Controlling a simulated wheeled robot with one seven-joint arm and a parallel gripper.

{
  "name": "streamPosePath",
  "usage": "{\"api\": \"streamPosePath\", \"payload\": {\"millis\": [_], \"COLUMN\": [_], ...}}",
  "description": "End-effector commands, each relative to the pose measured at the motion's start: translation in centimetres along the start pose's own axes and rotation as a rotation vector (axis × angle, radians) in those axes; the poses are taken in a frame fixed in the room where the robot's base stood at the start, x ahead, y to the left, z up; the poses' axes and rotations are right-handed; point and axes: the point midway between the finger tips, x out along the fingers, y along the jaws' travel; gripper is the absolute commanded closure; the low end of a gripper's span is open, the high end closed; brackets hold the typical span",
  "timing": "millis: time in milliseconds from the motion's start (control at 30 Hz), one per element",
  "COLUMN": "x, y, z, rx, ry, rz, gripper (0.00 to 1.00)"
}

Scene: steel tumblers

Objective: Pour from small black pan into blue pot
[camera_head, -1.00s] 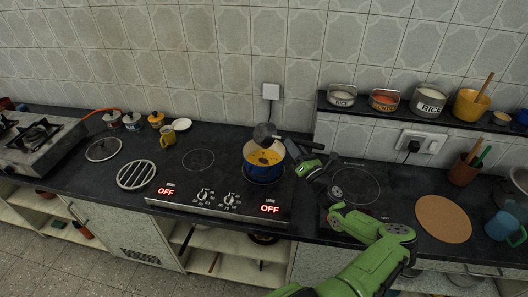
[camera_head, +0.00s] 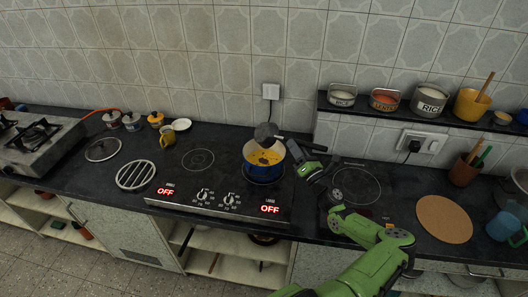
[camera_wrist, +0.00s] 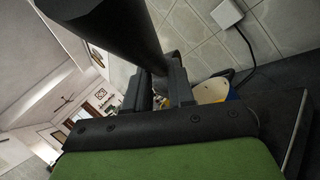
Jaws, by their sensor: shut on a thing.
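The blue pot (camera_head: 262,172), with a yellow inside, stands on the right burner of the black cooktop. Its yellow contents hold a few dark pieces. The small black pan (camera_head: 266,131) is above the pot's back rim and looks tilted; what it holds cannot be seen. Its handle runs right to my gripper (camera_head: 318,160), which is shut on it beside the pot. In the wrist view the dark handle (camera_wrist: 105,25) crosses the top, the fingers are close up, and a small part of the yellow and blue pot (camera_wrist: 212,92) shows behind.
A yellow mug (camera_head: 167,136) and several small jars stand at the back left. A trivet (camera_head: 136,175) lies left of the controls. A shelf with labelled tins (camera_head: 430,100) is on the right wall. A round cork mat (camera_head: 444,219) lies on the right counter.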

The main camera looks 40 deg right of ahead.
Motion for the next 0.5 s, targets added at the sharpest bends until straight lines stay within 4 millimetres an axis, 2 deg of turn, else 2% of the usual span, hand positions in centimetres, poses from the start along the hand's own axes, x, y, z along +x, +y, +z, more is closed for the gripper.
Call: {"api": "streamPosePath", "payload": {"millis": [500], "x": [-0.22], "y": [-0.57], "z": [-0.04], "rx": [0.054], "ry": [-0.02], "rz": [-0.009], "gripper": [1.0]}}
